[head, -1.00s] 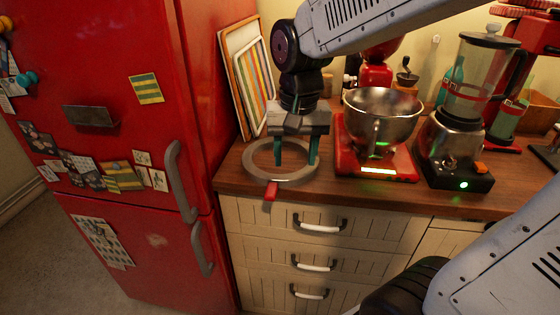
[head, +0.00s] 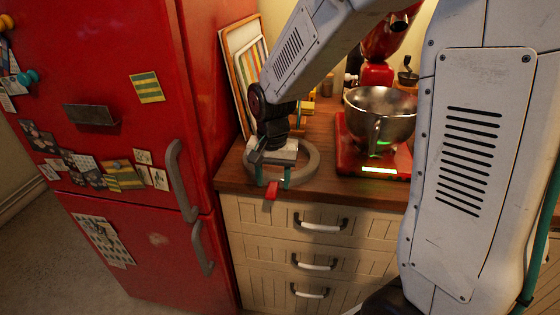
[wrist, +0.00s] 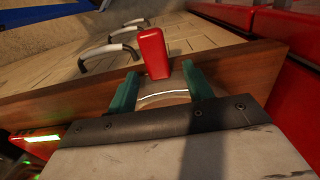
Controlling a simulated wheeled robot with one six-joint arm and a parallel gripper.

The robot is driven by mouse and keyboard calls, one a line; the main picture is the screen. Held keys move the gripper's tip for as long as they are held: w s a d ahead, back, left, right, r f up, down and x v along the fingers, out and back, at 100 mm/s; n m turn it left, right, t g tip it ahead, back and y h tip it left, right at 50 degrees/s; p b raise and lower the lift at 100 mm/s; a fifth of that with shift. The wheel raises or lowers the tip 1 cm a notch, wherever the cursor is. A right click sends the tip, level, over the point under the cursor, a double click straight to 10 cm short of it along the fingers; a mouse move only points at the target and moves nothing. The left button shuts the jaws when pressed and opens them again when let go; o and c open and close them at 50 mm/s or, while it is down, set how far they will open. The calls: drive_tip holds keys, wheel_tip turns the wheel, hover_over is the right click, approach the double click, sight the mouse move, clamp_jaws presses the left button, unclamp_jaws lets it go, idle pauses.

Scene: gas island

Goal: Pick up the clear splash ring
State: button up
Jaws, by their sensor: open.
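The clear splash ring (head: 311,163) lies flat on the wooden counter near its front edge. It looks greyish, and its red tab (head: 271,191) points out over the front edge. My gripper (head: 273,180) is open and low over the front part of the ring, just behind the tab. In the wrist view, a curved piece of the ring (wrist: 163,97) shows between the two teal fingers of my gripper (wrist: 161,90), with the red tab (wrist: 153,53) just beyond. I cannot tell whether the fingers touch the ring. My wrist hides the ring's back left part.
A red fridge (head: 120,100) stands close on the left. Boards (head: 243,65) lean behind the ring. To the right, a steel bowl (head: 381,112) sits on a red base (head: 350,160). Drawers with handles (head: 320,224) are below the counter (head: 322,183).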

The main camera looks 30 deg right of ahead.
drive_tip(key=shift+f, duration=0.25)
drive_tip(key=c, duration=1.1)
drive_tip(key=shift+r, duration=0.15)
wheel_tip(320, 180, up, 10)
drive_tip(key=shift+f, duration=0.1)
